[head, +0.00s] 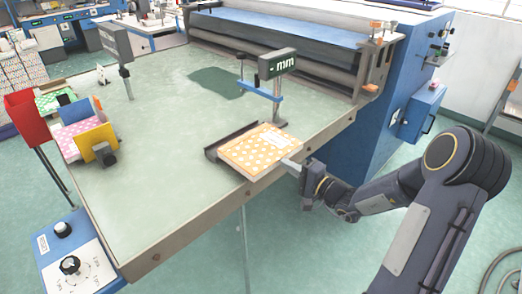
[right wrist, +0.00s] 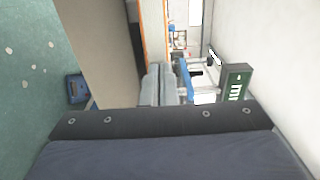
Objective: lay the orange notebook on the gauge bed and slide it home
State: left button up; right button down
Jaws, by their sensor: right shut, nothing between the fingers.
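The orange notebook (head: 262,152) with white dots lies flat on the gauge bed (head: 231,138), whose dark rim shows along the notebook's far left side. In the right wrist view the notebook (right wrist: 152,35) shows as an orange strip beyond the fingertips. My right gripper (head: 291,164) is shut and empty at the notebook's right edge, by the table's front edge. Its closed fingers show in the right wrist view (right wrist: 158,85); whether they touch the notebook I cannot tell. The gauge's mm display (head: 277,64) and blue bar (head: 260,91) stand behind the notebook. My left gripper is not in view.
A large blue machine with rollers (head: 290,52) stands along the back right of the green table (head: 160,140). A rack with pink and green notebooks (head: 88,138) and a red bin (head: 25,112) are at left. The table's middle is clear.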

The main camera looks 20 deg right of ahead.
aim_at(279, 160)
jog(key=shift+w+a, duration=0.15)
jog(key=shift+w, duration=0.35)
jog(key=shift+w+a+b, duration=0.15)
jog(key=shift+w+b, duration=0.15)
jog(key=shift+b, duration=0.1)
jog(key=shift+b+x, duration=0.95)
jog(key=shift+x, duration=0.85)
jog(key=shift+s+d+f+b, duration=0.1)
jog(key=shift+s+d+b, duration=0.2)
jog(key=shift+s, duration=0.25)
jog(key=b+v, duration=0.1)
jog(key=v, duration=0.4)
jog(key=shift+b, duration=0.4)
jog(key=shift+a, duration=0.1)
